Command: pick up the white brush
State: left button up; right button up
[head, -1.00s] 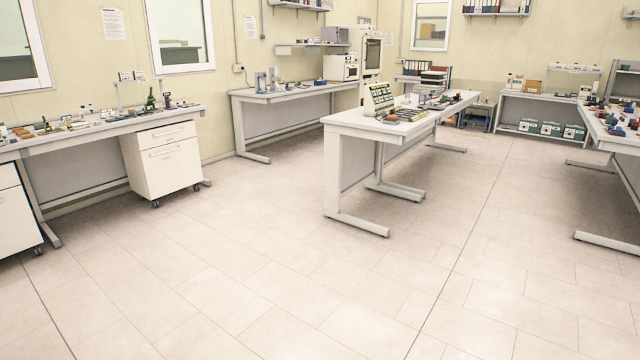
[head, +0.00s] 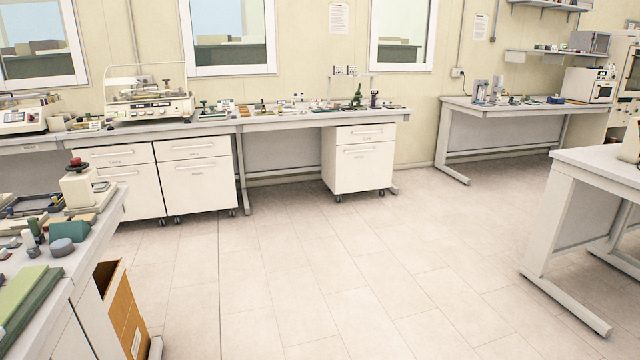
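I cannot make out a white brush in the head view. Small items lie on the long wall bench (head: 440,116) and on the near left table (head: 100,228), too small or too far to tell apart. Neither of my grippers is in view.
White drawer cabinets (head: 195,180) stand under the wall bench. An open cardboard box (head: 122,318) is on the floor beside the near left table. A white table (head: 590,170) stands at the right, with another bench (head: 510,108) behind it. The middle floor (head: 330,270) is clear.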

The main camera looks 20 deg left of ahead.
aim_at(33, 251)
jog(key=i+j+u, duration=0.15)
jog(key=i+u, duration=0.55)
jog(key=i, duration=0.2)
jog(key=i+l+u, duration=0.1)
jog(key=i+u, duration=0.25)
jog(key=i+l+u, duration=0.1)
jog(key=i, duration=0.7)
jog(key=i+l+u, duration=0.15)
jog(key=i, duration=0.65)
jog(key=u, duration=1.75)
